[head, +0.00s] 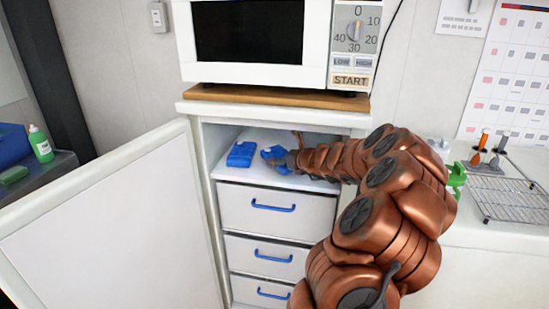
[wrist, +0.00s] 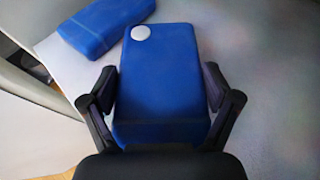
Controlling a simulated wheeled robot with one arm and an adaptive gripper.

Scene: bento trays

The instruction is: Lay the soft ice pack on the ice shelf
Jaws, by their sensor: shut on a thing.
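A soft blue ice pack with a white round spot (wrist: 160,75) is between my gripper's fingers (wrist: 160,98), one on each long side, in the wrist view. My gripper (head: 284,160) is shut on this pack inside the open compartment below the microwave in the head view. The held pack (head: 270,153) shows there partly behind the gripper. It is at or just over the white ice shelf (head: 250,170); I cannot tell if it touches. A second blue pack (head: 241,154) lies on the shelf to the left; it also shows at the upper left in the wrist view (wrist: 95,25).
The open white door (head: 110,225) stands at the left of the compartment. A white microwave (head: 270,45) sits on a wooden board above. Drawers with blue handles (head: 273,208) are below the shelf. A wire rack (head: 510,200) is on the right counter.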

